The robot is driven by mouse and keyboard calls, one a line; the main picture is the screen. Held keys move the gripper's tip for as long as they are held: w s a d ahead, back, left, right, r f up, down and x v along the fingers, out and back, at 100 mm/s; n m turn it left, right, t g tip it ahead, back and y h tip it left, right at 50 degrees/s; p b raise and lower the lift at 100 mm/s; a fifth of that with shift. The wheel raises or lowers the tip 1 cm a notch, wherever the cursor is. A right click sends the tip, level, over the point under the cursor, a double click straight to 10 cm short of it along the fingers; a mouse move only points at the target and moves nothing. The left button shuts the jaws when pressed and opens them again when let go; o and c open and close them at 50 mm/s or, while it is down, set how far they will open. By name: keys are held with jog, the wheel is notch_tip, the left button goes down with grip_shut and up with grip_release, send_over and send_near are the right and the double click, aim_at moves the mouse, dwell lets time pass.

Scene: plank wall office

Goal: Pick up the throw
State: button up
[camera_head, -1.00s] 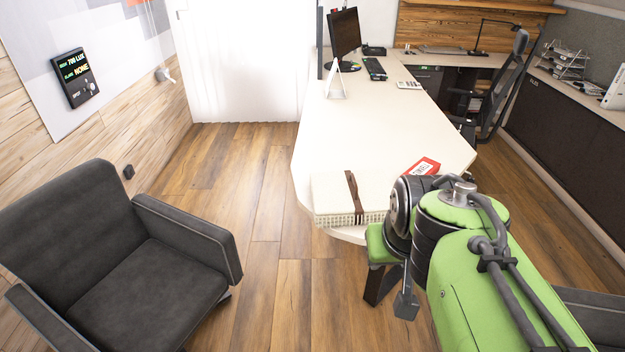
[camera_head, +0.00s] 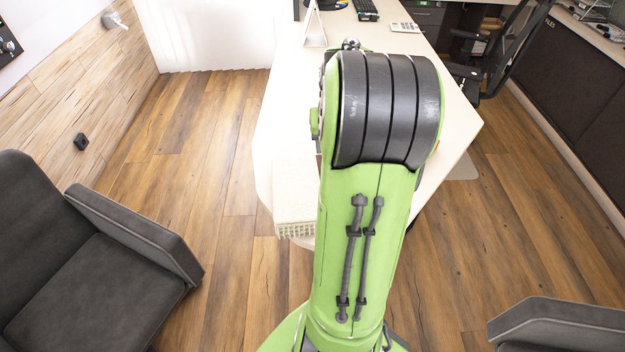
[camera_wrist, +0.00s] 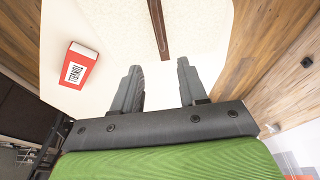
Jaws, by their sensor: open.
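The throw (camera_head: 295,195) is a folded cream cloth with a fringed edge, lying at the near left corner of the white desk in the head view. My arm hides its right part there. In the wrist view the throw (camera_wrist: 182,32) is pale against the desk, with a brown strap (camera_wrist: 158,30) across it; its edges are hard to make out. My gripper (camera_wrist: 158,70) is open and empty, above the desk surface. Its two fingers point toward the throw, with the strap in line between them. The gripper is hidden behind my arm in the head view.
A red book (camera_wrist: 78,66) with a white label lies on the desk left of my fingers. A dark armchair (camera_head: 90,260) stands at the left; another (camera_head: 560,322) shows at lower right. A calculator (camera_head: 405,27) lies farther back on the desk (camera_head: 285,110).

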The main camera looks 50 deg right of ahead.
jog(key=b+x, duration=0.2)
jog(key=x, duration=0.8)
jog(key=shift+s+a+f+b, duration=0.1)
jog(key=shift+a+f+b, duration=0.05)
jog(key=shift+b, duration=0.25)
jog(key=x, duration=0.2)
jog(key=b+x, duration=0.1)
jog(key=x, duration=0.2)
jog(key=shift+d, duration=0.2)
jog(key=shift+r, duration=0.2)
grip_shut()
